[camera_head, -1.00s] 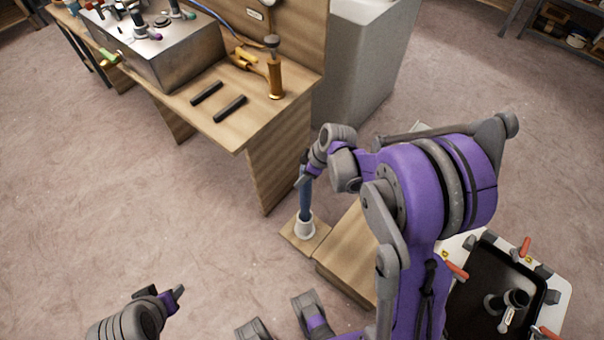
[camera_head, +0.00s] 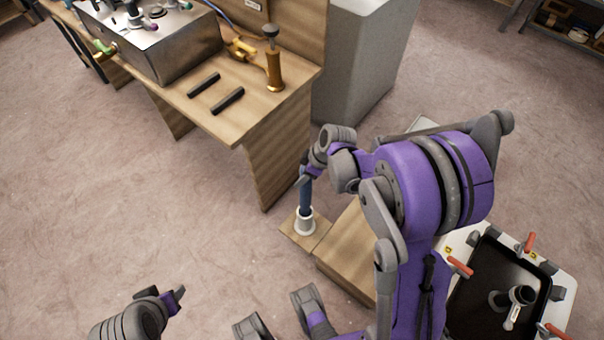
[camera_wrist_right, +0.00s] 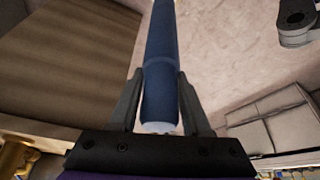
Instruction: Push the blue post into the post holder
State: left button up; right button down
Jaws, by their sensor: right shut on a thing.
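The blue post (camera_head: 306,195) stands upright with its lower end inside the white post holder (camera_head: 304,222), which sits on a low wooden base. My right gripper (camera_head: 305,173) is shut on the post's upper part, above the holder. In the right wrist view the post (camera_wrist_right: 160,70) runs between the two fingers (camera_wrist_right: 160,100). How deep the post sits in the holder is hidden by the holder's rim. My left gripper (camera_head: 176,296) is at the bottom left, empty, well away from the post; its finger gap is not clear.
A wooden workbench (camera_head: 235,118) with two black bars and a brass tool stands behind the holder. A wooden block (camera_head: 350,265) adjoins the holder's base on the right. A black tray (camera_head: 480,300) with clamps is at the lower right. The floor to the left is clear.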

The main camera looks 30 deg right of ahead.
jog(key=shift+f+b, duration=1.55)
jog(key=shift+f, duration=0.7)
jog(key=shift+c, duration=1.4)
grip_release()
jog(key=p+v, duration=0.2)
jog(key=v, duration=0.9)
jog(key=shift+p, duration=0.35)
jog(key=shift+a+f, duration=0.1)
